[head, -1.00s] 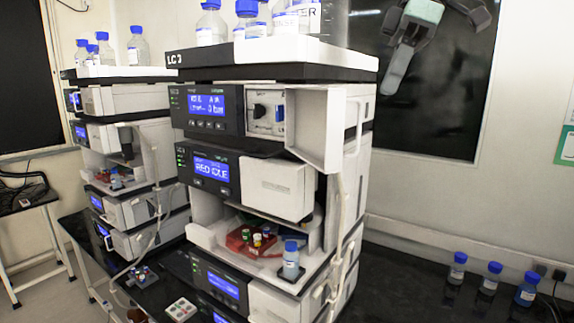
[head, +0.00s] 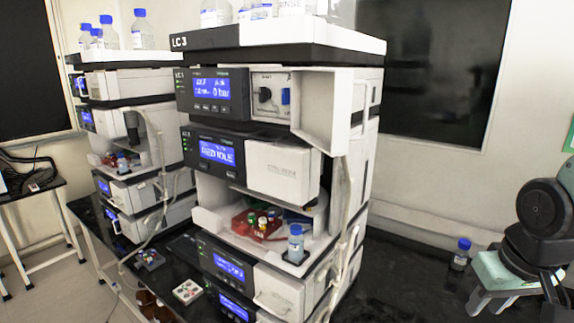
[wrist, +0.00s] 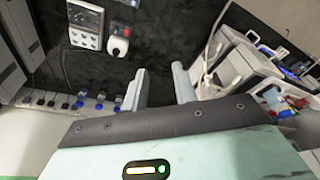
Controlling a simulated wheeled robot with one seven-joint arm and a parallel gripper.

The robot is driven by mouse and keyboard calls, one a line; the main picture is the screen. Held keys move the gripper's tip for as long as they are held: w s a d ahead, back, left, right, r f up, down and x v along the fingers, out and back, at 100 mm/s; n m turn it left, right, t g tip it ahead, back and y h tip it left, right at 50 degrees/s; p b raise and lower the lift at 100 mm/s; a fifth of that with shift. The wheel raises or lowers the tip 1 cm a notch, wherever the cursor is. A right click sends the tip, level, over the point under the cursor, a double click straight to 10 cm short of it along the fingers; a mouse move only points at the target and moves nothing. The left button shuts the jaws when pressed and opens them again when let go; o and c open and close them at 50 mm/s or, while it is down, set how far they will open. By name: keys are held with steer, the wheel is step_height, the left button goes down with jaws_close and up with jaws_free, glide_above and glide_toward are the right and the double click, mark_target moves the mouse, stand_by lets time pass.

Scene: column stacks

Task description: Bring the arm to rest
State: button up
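My gripper shows in the wrist view (wrist: 158,85) with its two grey fingers apart and nothing between them. In the head view, my arm's dark joint and mint-green wrist part are low at the right edge, over the black bench to the right of the LC3 stack (head: 277,38). The rest of the arm is cut off by the frame edge. The gripper appears clear of the stack.
The LC3 stack has an open white door (head: 322,112) sticking out at its front. A blue-capped bottle (head: 461,255) stands on the black bench (head: 400,280) close to my wrist. A second stack (head: 125,85) stands behind at the left.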

steer(key=s+a+f+n+g+b, duration=0.1)
steer(key=s+a+f+n+b, duration=0.3)
steer(key=s+a+f+b, duration=0.2)
steer(key=s+a+f+n+g+b, duration=0.1)
steer(key=s+a+f+n+b, duration=0.2)
steer(key=s+a+f+b, duration=0.4)
steer(key=a+f+b, duration=0.2)
steer(key=a+b, duration=0.1)
steer(key=a, duration=0.2)
steer(key=shift+a+f+n+g+y+b, duration=0.2)
steer(key=shift+n+g+y+b, duration=0.1)
steer(key=shift+n+b, duration=0.1)
steer(key=shift+o, duration=0.2)
stand_by(1.1)
